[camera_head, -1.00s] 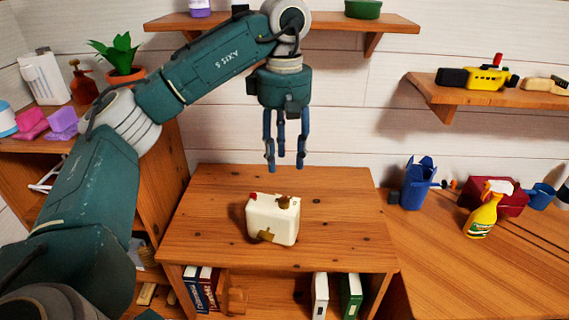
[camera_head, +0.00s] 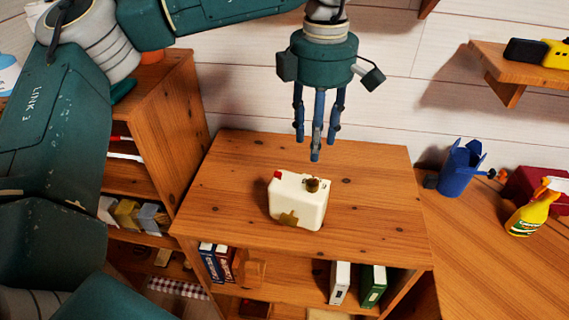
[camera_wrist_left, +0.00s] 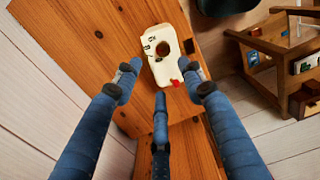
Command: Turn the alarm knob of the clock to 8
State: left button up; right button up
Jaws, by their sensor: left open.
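The clock (camera_head: 290,206) is a small cream box standing on the wooden cabinet (camera_head: 235,180). It has a red button (camera_head: 278,174) and a brown knob (camera_head: 312,185) on top, and a brown patch low on its front. My left gripper (camera_head: 317,142) points down above and slightly behind the clock, three blue fingers spread, empty and apart from it. In the left wrist view the clock (camera_wrist_left: 172,72) lies beyond the open fingers (camera_wrist_left: 160,88), its top facing me with markings beside the round brown knob (camera_wrist_left: 162,48). My right gripper is not in view.
Books (camera_head: 340,282) stand on the shelf inside the cabinet. A desk on the right holds a blue container (camera_head: 459,170) and a yellow spray bottle (camera_head: 528,215). A wall shelf (camera_head: 490,66) is at upper right. The cabinet top around the clock is clear.

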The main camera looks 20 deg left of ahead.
aim_at(313, 181)
pick_arm(q)
jog(key=shift+s+d+f+p, duration=0.15)
jog(key=shift+s+f+p, duration=0.15)
jog(key=shift+f, duration=0.3)
jog(key=shift+s+d+f+p, duration=0.15)
jog(key=shift+s+f, duration=0.1)
jog(key=shift+f, duration=0.35)
notch_tip(313, 181, down, 3)
jog(key=shift+f+p, duration=0.1)
jog(key=shift+p, duration=0.35)
notch_tip(313, 181, down, 3)
jog(key=shift+w+a+r+p, duration=0.1)
jog(key=shift+w+a+p, duration=0.05)
jog(key=shift+p, duration=0.2)
jog(key=shift+f, duration=0.95)
grip_shut()
jog(key=shift+f+b, duration=0.25)
jog(key=shift+b, duration=0.45)
jog(key=shift+r, duration=0.25)
grip_release()
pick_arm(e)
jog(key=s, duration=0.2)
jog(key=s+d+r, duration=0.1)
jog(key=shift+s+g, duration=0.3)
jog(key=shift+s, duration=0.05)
